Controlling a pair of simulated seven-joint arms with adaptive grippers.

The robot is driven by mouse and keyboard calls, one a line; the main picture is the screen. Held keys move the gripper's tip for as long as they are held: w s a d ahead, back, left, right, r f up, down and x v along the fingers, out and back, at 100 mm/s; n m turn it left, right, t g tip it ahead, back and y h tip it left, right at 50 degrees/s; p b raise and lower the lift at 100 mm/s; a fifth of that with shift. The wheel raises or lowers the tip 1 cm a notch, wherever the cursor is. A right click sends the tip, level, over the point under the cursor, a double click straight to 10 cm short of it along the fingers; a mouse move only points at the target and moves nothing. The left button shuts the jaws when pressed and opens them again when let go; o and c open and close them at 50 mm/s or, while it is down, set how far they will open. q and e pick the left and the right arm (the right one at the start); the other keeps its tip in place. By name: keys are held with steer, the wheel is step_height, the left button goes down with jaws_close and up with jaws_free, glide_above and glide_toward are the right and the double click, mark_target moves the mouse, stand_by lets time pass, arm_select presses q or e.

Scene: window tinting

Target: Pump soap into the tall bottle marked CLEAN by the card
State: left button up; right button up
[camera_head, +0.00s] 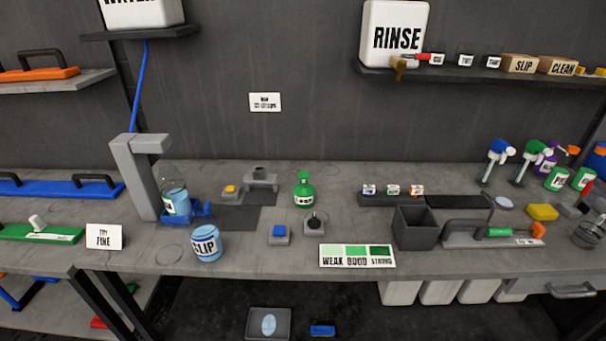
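A clear bottle (175,197) with bluish contents stands in a blue holder (200,211) beside a tall grey spout stand (141,185). Its label is too small to read, so I cannot tell whether it is marked CLEAN. A squat green bottle (303,192) with a narrow green top stands near the middle of the bench; its label is unreadable. A card (357,256) with three green shades reads WEAK, GOOD, STRONG at the bench front. A small white card (265,102) on the wall is illegible. Neither gripper is in view.
A blue SLIP container (206,243) stands in front of the holder. A blue button (279,234) and a black knob (315,223) are mid-bench. A shelf box (558,66) reads CLEAN.

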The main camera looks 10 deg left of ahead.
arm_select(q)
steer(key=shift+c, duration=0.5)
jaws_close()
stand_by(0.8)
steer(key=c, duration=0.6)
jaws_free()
